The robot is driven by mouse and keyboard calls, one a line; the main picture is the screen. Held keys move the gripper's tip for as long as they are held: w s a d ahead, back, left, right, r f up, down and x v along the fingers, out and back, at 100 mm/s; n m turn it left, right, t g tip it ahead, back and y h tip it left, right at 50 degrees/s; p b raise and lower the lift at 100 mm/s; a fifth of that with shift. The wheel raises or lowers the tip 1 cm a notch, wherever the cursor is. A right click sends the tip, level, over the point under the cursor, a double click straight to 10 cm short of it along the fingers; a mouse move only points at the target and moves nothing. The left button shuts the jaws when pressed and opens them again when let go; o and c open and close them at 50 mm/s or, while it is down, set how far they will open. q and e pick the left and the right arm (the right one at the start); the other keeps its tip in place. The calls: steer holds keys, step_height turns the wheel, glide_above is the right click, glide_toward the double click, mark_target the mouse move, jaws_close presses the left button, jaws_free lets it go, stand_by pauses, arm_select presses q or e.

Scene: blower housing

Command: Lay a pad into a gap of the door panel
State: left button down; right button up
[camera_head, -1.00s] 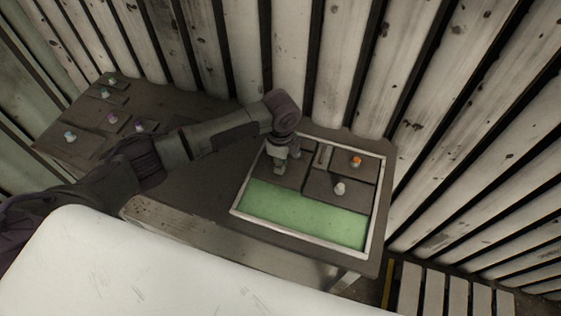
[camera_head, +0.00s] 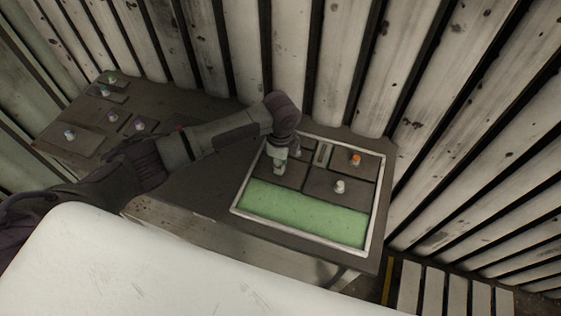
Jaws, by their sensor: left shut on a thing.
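The door panel (camera_head: 236,210) is a light-rimmed tray on the table, with a bare green strip along its front. Dark pads lie in its rear part: one with an orange knob (camera_head: 363,168), one with a white knob (camera_head: 345,197), and a narrow piece with a light bar (camera_head: 322,154). My left gripper (camera_head: 279,168) points down at the panel's rear left, shut on the knob of a dark pad (camera_head: 293,178). The knob is mostly hidden by the fingers. The pad looks level inside the rim; I cannot tell whether it touches the panel floor. My right gripper is out of view.
Several dark pads with coloured knobs, one with a pale blue knob (camera_head: 72,138), lie at the table's left end. My left arm crosses above the table (camera_head: 200,195). A slatted wall stands close behind. A white surface (camera_head: 150,270) fills the front.

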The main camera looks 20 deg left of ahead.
arm_select(q)
steer(key=shift+f, duration=0.15)
steer(key=shift+c, duration=2.4)
jaws_free()
step_height(320, 180, up, 5)
steer(key=p, duration=0.5)
steer(key=shift+r+p, duration=0.35)
steer(key=shift+r, duration=0.65)
